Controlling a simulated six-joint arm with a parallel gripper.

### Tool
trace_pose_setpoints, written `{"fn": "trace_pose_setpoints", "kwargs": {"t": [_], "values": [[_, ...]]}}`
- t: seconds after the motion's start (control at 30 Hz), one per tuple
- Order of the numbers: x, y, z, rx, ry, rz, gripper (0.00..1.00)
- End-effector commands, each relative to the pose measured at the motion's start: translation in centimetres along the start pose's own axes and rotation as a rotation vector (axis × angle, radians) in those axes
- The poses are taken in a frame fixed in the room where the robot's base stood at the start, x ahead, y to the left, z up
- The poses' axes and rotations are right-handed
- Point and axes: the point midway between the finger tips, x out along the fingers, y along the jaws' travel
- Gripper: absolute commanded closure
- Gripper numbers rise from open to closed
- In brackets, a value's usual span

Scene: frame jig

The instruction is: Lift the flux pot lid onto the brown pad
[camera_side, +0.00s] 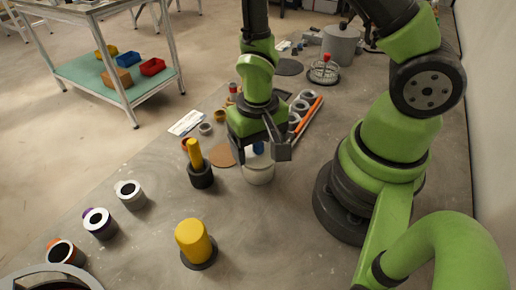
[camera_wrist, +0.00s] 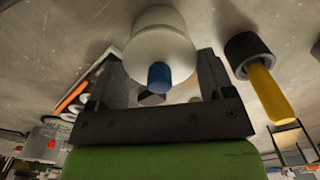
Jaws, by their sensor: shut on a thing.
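The white flux pot (camera_side: 258,175) stands on the floor-grey worktop below my gripper (camera_side: 262,150). Its pale lid (camera_wrist: 160,47) has a blue knob (camera_side: 258,148), which also shows in the wrist view. My gripper is shut on the lid, with one finger on each side of it; the exact contact is partly hidden. The lid sits at the top of the pot, and I cannot tell whether there is a gap between them. The round brown pad (camera_side: 222,155) lies flat just left of the pot, with its top visible.
A black holder with an upright yellow handle (camera_side: 195,153) stands close left of the pot and pad. A yellow cylinder on a dark base (camera_side: 195,242) stands in front. A tray with grey rings and an orange bar (camera_side: 308,114) lies behind right.

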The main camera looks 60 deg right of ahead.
Motion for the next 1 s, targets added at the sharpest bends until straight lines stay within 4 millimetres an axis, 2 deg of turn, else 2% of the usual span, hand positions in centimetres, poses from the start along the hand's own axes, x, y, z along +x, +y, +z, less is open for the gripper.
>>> {"fn": "trace_pose_setpoints", "kwargs": {"t": [0.3, 0.5, 0.8, 1.0], "values": [[-5.1, -0.1, -0.1, -0.001, 0.008, -0.006, 0.48], [-7.8, -0.1, -0.1, -0.002, 0.007, -0.005, 0.48], [-9.9, 0.0, 0.0, -0.002, 0.004, -0.003, 0.48], [-10.4, 0.0, 0.0, -0.002, 0.002, -0.002, 0.48]]}}
